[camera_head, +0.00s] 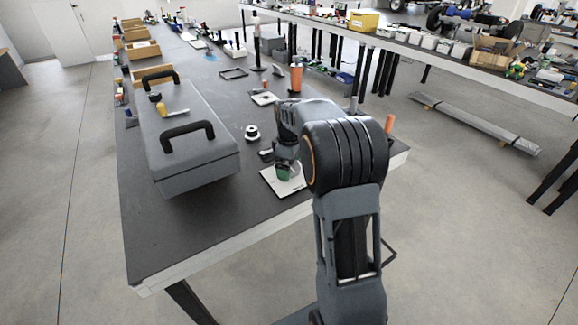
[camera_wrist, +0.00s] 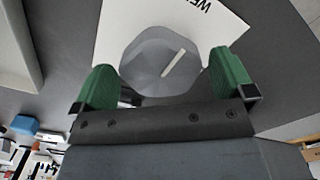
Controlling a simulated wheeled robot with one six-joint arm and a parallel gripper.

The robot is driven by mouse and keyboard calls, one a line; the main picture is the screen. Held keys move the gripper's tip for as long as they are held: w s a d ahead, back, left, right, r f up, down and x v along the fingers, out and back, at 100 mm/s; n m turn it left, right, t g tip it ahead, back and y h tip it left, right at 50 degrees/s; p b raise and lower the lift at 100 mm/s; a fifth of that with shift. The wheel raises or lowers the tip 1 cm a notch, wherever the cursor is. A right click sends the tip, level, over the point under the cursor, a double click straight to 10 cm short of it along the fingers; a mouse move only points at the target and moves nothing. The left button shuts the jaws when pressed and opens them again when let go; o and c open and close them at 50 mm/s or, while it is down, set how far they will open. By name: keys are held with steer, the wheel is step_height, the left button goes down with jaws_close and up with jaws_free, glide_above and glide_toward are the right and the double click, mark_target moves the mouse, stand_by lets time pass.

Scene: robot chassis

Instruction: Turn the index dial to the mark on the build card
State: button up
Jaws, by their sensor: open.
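A grey, many-sided dial (camera_wrist: 150,50) with a pale pointer line lies on a white card (camera_wrist: 115,25) in the wrist view. The pointer slants up to the right in that view. Part of a printed word, starting "WE", shows at the card's edge. My gripper (camera_wrist: 163,62) is open, with one green fingertip on each side of the dial; I cannot tell whether they touch it. In the head view my gripper (camera_head: 287,171) is low over the white card (camera_head: 275,184) near the bench's front edge, and the dial is hidden there. I cannot make out which is the build card.
A large grey case (camera_head: 190,150) with black handles stands left on the dark bench (camera_head: 165,245). A round black-and-white part (camera_head: 252,132), another white card (camera_head: 264,98) and an orange cup (camera_head: 296,77) lie beyond my gripper. The bench's front left is clear.

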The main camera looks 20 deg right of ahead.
steer(key=shift+f, duration=0.2)
steer(key=c, duration=0.8)
